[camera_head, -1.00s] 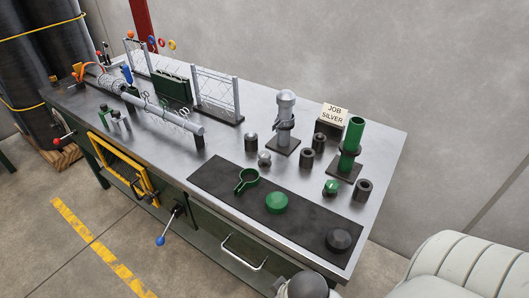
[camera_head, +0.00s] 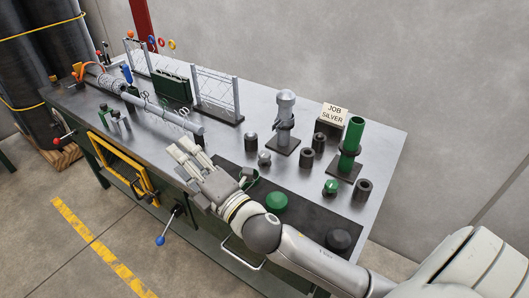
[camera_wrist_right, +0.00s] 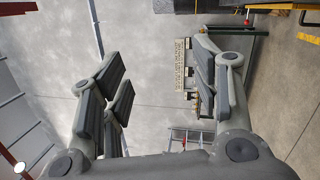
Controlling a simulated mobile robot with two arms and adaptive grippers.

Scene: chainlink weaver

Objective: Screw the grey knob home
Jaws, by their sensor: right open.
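A small rounded grey knob (camera_head: 264,158) sits on the bench just behind the dark mat. A silver post (camera_head: 285,108) with a rounded top and a clamp around it stands on a dark base behind it. My right gripper (camera_head: 184,156) is open and empty in the head view, over the bench's front edge, left of the knob and apart from it. Its spread fingers also show in the right wrist view (camera_wrist_right: 160,75), with nothing between them. My left gripper is out of view.
A sign (camera_head: 334,113) reads JOB SILVER. A green post (camera_head: 351,145), a green knob (camera_head: 330,187) and dark cylinders stand at right. The mat (camera_head: 308,210) holds a green cap (camera_head: 276,202), a dark cap (camera_head: 338,241) and a partly hidden green ring (camera_head: 250,176). A grey tube (camera_head: 180,122) lies at left.

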